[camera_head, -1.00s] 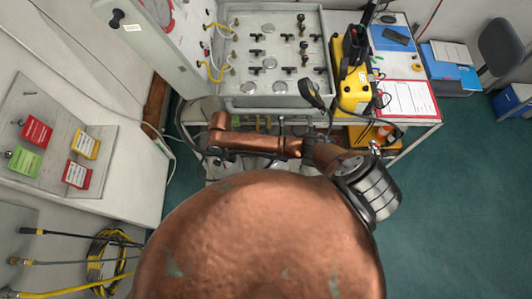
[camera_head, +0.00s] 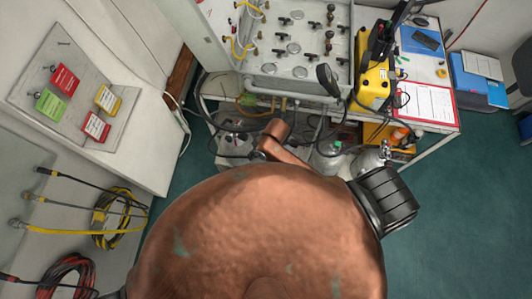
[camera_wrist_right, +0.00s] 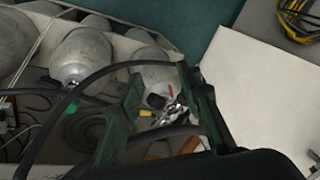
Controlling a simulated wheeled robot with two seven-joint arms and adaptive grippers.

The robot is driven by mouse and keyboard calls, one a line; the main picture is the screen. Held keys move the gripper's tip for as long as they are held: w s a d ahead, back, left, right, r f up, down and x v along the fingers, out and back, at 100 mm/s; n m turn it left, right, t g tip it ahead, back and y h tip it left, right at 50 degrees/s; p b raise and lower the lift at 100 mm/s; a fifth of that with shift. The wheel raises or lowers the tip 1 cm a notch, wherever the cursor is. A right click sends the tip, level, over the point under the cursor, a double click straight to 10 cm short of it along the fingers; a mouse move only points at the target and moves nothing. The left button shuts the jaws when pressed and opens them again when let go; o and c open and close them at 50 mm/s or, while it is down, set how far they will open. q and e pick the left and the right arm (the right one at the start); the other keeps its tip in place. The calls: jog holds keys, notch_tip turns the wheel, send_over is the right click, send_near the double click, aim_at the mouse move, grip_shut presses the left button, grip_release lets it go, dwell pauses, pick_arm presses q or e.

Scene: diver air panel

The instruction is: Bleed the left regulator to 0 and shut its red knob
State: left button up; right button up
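In the right wrist view, grey gas cylinders (camera_wrist_right: 82,55) stand in a rack, their valve ends towards me. One carries a small green part and a red spot. A silvery fitting with a red spot (camera_wrist_right: 168,92) shows between the fingers of my right gripper (camera_wrist_right: 165,103). The gripper is open, its green fingers apart. I cannot tell whether that fitting is the left regulator, and no gauge reading is legible. In the head view, cylinder tops (camera_head: 331,153) show under the bench, partly hidden by my arm and copper-coloured body. My left gripper is not in view.
A grey valve panel (camera_head: 262,84) with gauges and black handles lies on the bench. A yellow case (camera_head: 375,82) and red-edged sheet (camera_head: 425,104) are beside it. Dark hoses (camera_wrist_right: 95,75) cross before the cylinders. A white surface (camera_wrist_right: 265,85) is at right. Teal floor is clear.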

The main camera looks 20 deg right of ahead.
jog(key=shift+t, duration=0.3)
jog(key=shift+s+d+r, duration=0.35)
jog(key=shift+s+d, duration=0.25)
jog(key=shift+d, duration=0.25)
jog(key=shift+s+d+r, duration=0.3)
jog(key=shift+s+d, duration=0.25)
jog(key=shift+d, duration=0.25)
